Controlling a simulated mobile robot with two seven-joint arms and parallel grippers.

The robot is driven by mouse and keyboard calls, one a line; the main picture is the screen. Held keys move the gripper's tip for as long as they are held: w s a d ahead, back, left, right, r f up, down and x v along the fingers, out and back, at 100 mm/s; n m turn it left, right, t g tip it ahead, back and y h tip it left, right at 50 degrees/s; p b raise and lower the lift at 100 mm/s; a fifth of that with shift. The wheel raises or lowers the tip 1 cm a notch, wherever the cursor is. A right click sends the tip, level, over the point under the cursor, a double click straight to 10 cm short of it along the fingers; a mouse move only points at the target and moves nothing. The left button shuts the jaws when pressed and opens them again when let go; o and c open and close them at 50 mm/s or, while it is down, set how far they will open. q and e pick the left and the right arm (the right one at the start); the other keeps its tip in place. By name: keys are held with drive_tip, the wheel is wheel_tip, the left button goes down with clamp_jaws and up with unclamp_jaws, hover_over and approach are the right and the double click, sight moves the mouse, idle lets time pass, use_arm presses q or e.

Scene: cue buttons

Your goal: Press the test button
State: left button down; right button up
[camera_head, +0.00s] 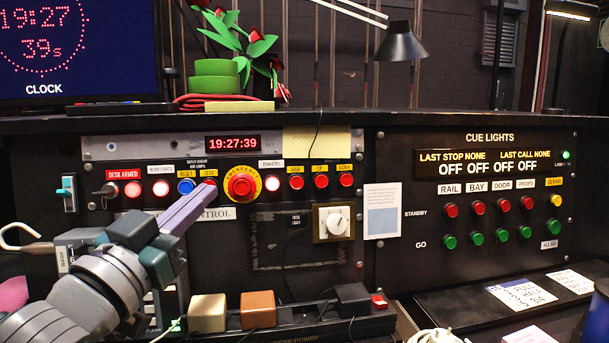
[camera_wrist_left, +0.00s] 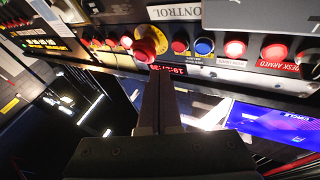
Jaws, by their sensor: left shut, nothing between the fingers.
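The button row runs along the left desk panel. The red button under a yellow label that seems to read TEST (camera_head: 208,173) is mostly hidden behind my fingertips in the head view. It shows in the wrist view as a small red button (camera_wrist_left: 180,46) between the blue button (camera_wrist_left: 204,46) and the large emergency button (camera_wrist_left: 150,42). My left gripper (camera_head: 208,190) is shut and empty, its tips in front of that button's place. In the wrist view the left gripper (camera_wrist_left: 160,72) points toward the row, just short of the emergency button and the red button. I cannot tell whether it touches anything.
The large red emergency button (camera_head: 243,185) with a yellow ring is close right of my fingertips. The blue reset button (camera_head: 186,186) and a lit work lights button (camera_head: 161,188) are to the left. A cue lights panel (camera_head: 475,200) fills the right side.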

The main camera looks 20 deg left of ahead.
use_arm(q)
drive_tip(key=shift+s+d+r+p, duration=0.15)
drive_tip(key=shift+s+d+p, duration=0.4)
drive_tip(key=shift+s, duration=0.45)
drive_tip(key=s+d+f+n+g+p, duration=0.1)
drive_tip(key=s+d+f+g+p, duration=0.25)
drive_tip(key=s+f+g, duration=0.55)
drive_tip(key=s+d+m+g+p, duration=0.1)
drive_tip(key=s+d+g, duration=0.15)
drive_tip(key=s, duration=0.25)
drive_tip(key=s+d+g+h+p, duration=0.1)
drive_tip(key=s+d+g, duration=0.15)
drive_tip(key=s, duration=0.35)
drive_tip(key=s+d+m+g+p, duration=0.1)
drive_tip(key=s+g, duration=0.2)
drive_tip(key=s, duration=0.2)
wheel_tip(320, 180, up, 38)
drive_tip(key=p, duration=3.8)
drive_tip(key=shift+a, duration=0.15)
